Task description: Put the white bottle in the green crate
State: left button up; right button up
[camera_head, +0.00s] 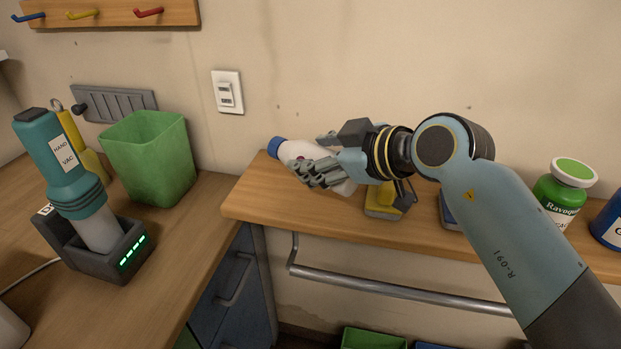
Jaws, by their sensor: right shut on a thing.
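The white bottle (294,151) has a blue cap and is tilted, with its cap end toward the upper left. My right gripper (318,172) is shut on it above the wooden counter by the wall. The fingers hide its middle; I cannot tell if it touches the counter. A green crate (372,339) shows only its top at the bottom edge of the view, low beneath the counter and rail. My left gripper is out of view.
A green bin (150,157) stands on the left counter, behind a teal hand vac (62,160) in its dock. A yellow item (381,198) lies under my right wrist. A green jar (565,190) stands at right. A metal rail (390,289) runs along the counter front.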

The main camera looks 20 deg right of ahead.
aim_at(348, 181)
jog(key=shift+w+a+f, duration=0.45)
jog(key=shift+a, duration=0.1)
notch_tip(348, 181, down, 4)
jog(key=shift+s, duration=0.1)
jog(key=o, duration=1.2)
jog(key=shift+d, duration=0.1)
jog(key=v, duration=1.2)
jog(key=shift+r+p, duration=0.1)
jog(key=shift+p, duration=0.25)
